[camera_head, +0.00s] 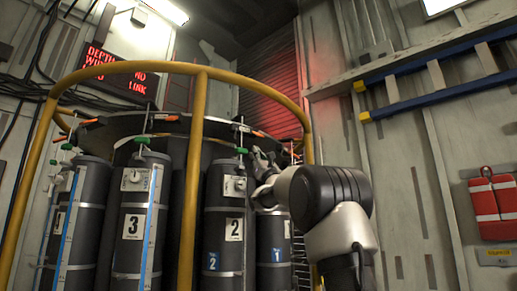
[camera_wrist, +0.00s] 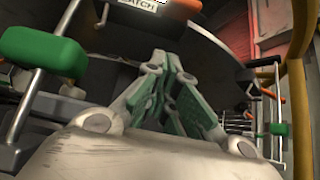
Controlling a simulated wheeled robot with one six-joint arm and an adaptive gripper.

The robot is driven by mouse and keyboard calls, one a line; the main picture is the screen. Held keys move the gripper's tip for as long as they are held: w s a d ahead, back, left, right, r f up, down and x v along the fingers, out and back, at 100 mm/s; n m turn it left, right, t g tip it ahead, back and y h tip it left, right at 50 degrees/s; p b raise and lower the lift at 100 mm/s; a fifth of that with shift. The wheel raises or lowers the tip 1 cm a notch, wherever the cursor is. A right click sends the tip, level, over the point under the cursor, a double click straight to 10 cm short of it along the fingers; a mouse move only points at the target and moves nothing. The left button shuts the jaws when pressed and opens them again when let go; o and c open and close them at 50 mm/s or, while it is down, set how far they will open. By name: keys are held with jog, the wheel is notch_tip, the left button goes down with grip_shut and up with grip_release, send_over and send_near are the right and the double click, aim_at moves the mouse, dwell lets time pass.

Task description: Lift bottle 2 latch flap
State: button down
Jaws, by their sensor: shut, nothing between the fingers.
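Bottle 2 (camera_head: 217,222) is a dark grey cylinder, upright in the rack, with a white "2" label. Above its top is a small green handle (camera_head: 241,150). A large green handle (camera_wrist: 45,47) is at left in the wrist view. An orange piece (camera_wrist: 184,6) beside a plate ending in "ATCH" is at the top edge there; I cannot tell whether it is the latch flap. My gripper (camera_head: 257,160) is right of bottle 2's top, near the rack's upper ring. In the wrist view my gripper (camera_wrist: 164,58) is shut and empty, below the orange piece and apart from the green handle.
A yellow tubular frame (camera_head: 196,150) surrounds the rack, with an upright left of bottle 2. Bottle 3 (camera_head: 130,245) stands at left, and bottle 1 (camera_head: 275,235) at right, partly behind my arm. A red bag (camera_head: 495,208) hangs on the right wall.

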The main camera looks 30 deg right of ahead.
jog(key=s+r, duration=0.2)
jog(key=shift+s+d+r, duration=0.1)
jog(key=shift+s+r, duration=0.05)
jog(key=shift+r, duration=0.25)
jog(key=shift+s+r+g, duration=0.15)
jog(key=shift+s+g, duration=0.1)
jog(key=shift+g, duration=0.35)
